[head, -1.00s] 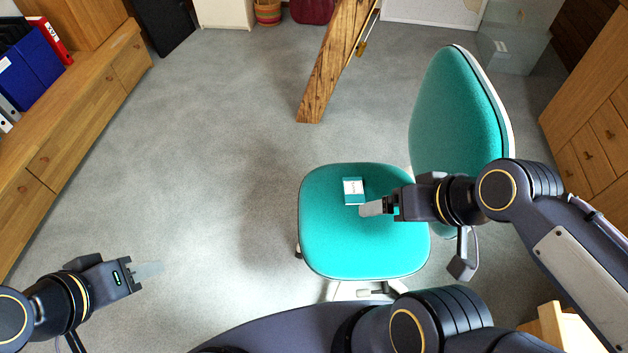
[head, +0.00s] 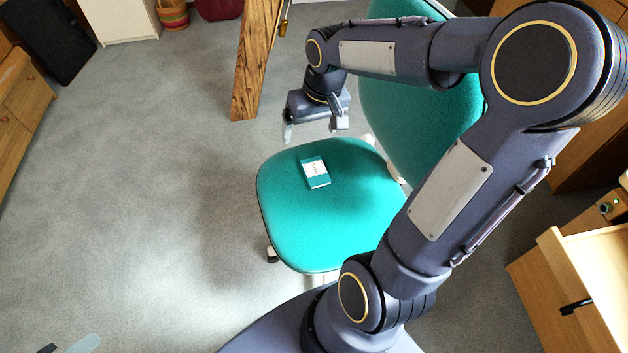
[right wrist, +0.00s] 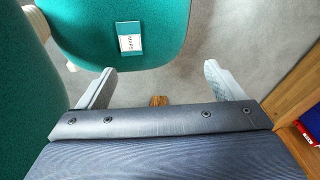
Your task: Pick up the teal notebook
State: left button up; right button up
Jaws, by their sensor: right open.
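The teal notebook (head: 314,173) lies flat on the teal chair seat (head: 325,225). It is small, with a broad white label bearing dark lettering. It also shows in the right wrist view (right wrist: 130,39), ahead of the fingertips and left of centre. My right gripper (head: 313,131) points down just beyond the notebook in the head view, near the seat's far edge. Its fingers (right wrist: 160,85) are wide apart with nothing between them. My left gripper (head: 78,345) shows only as a tip at the bottom left edge; its jaw state is unclear.
The teal chair back (head: 410,110) stands to the right, partly behind my right arm. A wooden beam (head: 257,60) slants down to the floor left of my right gripper. A wooden cabinet (head: 585,270) stands at the right. The grey carpet (head: 140,190) on the left is clear.

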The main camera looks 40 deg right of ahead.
jog(key=m+g+b, duration=0.1)
jog(key=g+b, duration=0.1)
jog(key=b, duration=0.6)
send_over(316, 171)
jog(key=shift+h, duration=0.4)
notch_tip(316, 171, down, 23)
jog(key=shift+a+r, duration=0.1)
jog(key=shift+a, duration=0.05)
notch_tip(316, 171, down, 8)
jog(key=shift+r+b, duration=0.15)
jog(key=shift+b, duration=0.8)
jog(key=shift+r, duration=0.1)
jog(key=c, duration=1.1)
jog(key=shift+w+r, duration=0.1)
